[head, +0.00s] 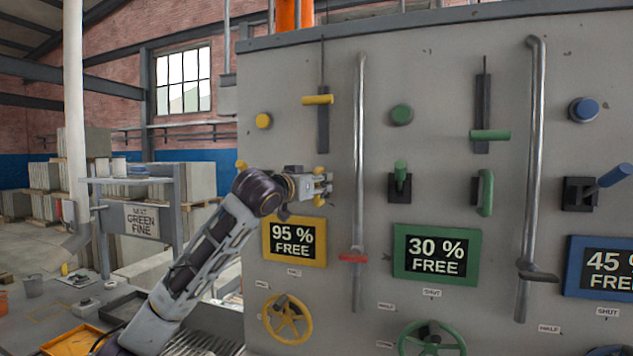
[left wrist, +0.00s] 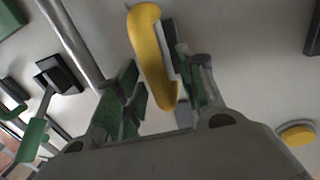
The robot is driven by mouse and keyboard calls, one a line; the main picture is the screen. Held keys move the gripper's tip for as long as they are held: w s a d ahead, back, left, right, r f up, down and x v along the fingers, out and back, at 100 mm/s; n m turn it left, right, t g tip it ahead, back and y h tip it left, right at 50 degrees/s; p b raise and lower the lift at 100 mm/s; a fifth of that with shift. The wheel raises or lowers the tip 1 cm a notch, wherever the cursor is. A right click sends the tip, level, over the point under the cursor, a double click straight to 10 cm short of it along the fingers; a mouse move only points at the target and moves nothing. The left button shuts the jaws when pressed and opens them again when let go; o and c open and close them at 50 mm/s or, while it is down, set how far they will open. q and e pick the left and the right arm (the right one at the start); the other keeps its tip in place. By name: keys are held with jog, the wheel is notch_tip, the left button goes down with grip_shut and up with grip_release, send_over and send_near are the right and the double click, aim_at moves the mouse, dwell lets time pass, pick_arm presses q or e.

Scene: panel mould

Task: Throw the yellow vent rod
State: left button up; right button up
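On the grey panel, a yellow cross-handle (head: 318,99) sits on a thin upright rod in a dark slot. My left gripper (head: 330,188) is below it, at a yellow grip (head: 319,201) that it mostly hides. In the left wrist view a long yellow grip (left wrist: 150,55) stands between the fingers of my left gripper (left wrist: 160,90). The fingers are apart, with a gap on the left side; contact on the right is unclear. Another yellow tip (head: 241,165) shows behind my left arm. I cannot tell which yellow part is the vent rod. My right gripper is not in view.
A metal pipe (head: 359,150) with a red handle (head: 353,258) runs just right of my left gripper. Below are the yellow 95 % sign (head: 267,240) and yellow handwheel (head: 287,319). Green and blue controls fill the panel's right; a yellow button (head: 263,120) is upper left.

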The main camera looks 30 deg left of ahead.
pick_arm(q)
jog(key=shift+c, duration=0.5)
grip_shut()
jog(key=s+d+b, duration=0.1)
jog(key=s+b, duration=0.1)
jog(key=s, duration=0.5)
jog(key=shift+d, duration=0.3)
jog(key=shift+r, duration=0.1)
